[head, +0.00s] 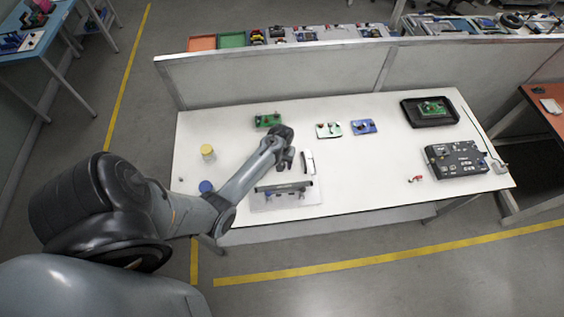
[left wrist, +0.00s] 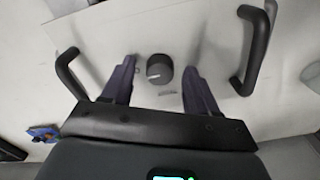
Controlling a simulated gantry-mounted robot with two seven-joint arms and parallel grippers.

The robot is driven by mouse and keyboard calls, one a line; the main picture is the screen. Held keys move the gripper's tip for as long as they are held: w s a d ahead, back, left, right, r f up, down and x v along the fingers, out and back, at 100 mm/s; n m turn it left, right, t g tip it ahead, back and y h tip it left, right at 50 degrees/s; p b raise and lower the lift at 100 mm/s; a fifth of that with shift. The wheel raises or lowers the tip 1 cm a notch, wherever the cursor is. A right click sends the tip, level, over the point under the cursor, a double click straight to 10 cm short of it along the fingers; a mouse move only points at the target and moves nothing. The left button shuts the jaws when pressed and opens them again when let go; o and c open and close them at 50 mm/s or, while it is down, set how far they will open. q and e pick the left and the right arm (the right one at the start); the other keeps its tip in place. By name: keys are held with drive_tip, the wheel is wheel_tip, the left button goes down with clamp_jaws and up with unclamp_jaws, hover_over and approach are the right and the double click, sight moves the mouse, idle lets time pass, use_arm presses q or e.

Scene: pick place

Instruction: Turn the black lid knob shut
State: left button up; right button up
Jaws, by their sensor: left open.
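The black knob (left wrist: 159,69) with a white pointer mark shows in the left wrist view, on a light grey lid panel (left wrist: 215,112). Black handles (left wrist: 252,55) stand to its left and right. My left gripper (left wrist: 160,66) is open, with one finger on each side of the knob and a visible gap to each. I cannot tell how deep the fingertips reach. In the head view my left gripper (head: 287,163) is above the fixture (head: 312,190) at the table's front, and the knob is hidden there. My right gripper is not in view.
The white table (head: 370,185) has a yellow-topped jar (head: 207,152) and a blue round object (head: 206,187) left of the fixture. Small boards (head: 329,130) lie behind. A black box (head: 456,160) and a black tray (head: 404,108) are at right. The middle right is mostly clear.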

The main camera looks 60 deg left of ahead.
use_arm(q)
drive_tip(key=shift+c, duration=0.4)
drive_tip(key=c, duration=1)
drive_tip(key=shift+o, duration=0.2)
